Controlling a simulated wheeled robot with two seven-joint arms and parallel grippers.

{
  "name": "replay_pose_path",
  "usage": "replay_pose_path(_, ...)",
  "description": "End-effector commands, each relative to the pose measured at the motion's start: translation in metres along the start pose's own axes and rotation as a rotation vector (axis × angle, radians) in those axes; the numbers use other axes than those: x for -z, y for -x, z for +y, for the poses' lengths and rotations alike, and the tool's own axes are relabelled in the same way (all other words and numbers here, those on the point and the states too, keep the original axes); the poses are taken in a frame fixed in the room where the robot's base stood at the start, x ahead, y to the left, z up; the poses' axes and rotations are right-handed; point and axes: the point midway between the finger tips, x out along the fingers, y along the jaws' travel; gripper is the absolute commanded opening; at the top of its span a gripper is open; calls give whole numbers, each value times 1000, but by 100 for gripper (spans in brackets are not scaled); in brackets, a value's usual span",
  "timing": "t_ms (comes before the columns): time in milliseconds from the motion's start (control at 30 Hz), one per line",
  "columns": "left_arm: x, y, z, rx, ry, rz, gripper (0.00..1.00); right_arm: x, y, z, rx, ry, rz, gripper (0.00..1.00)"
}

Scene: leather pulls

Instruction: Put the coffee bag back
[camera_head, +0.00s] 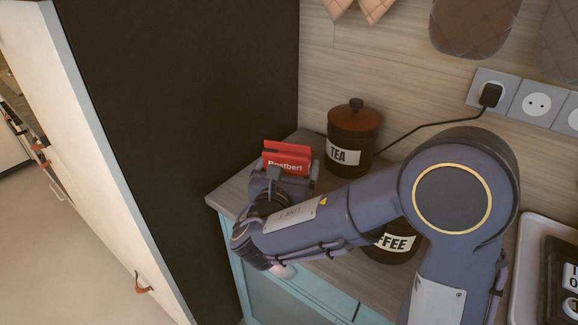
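The red coffee bag (287,157), with white lettering, is upright at the left end of the counter, beside the tea jar. My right gripper (284,178) is right at the bag, in front of its lower part. The gripper and wrist hide the bag's bottom, so I cannot tell whether it rests on the counter. I also cannot tell whether the fingers are closed on it. My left gripper is not in view.
The dark brown tea jar (353,140) stands just right of the bag. A coffee jar (393,243) is partly hidden under my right arm. A tray (534,240) lies at the right. A plugged-in cord (432,123) runs along the wall. A dark tall panel (190,130) rises left of the counter (233,190).

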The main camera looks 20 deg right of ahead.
Motion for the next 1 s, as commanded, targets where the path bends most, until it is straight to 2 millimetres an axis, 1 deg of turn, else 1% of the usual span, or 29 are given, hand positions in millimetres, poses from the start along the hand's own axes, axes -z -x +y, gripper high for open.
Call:
replay_pose_path(33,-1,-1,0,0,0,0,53,2,0,0,0,0,0,93)
replay_pose_path(100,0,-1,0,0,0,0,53,1,0,0,0,0,0,100)
replay_pose_path(300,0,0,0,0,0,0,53,0,0,0,0,0,0,100)
replay_pose_path(400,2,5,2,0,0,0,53,-6,0,0,0,0,0,100)
replay_pose_path(433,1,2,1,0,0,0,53,-3,4,1,-3,0,1,100)
replay_pose_path(567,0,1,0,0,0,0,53,-3,26,2,-6,1,0,100)
replay_pose_path(800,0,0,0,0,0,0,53,-3,79,2,-7,0,-1,100)
replay_pose_path(900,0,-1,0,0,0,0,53,-2,97,1,-6,1,0,100)
replay_pose_path(1000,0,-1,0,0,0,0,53,-3,110,1,-4,0,0,100)
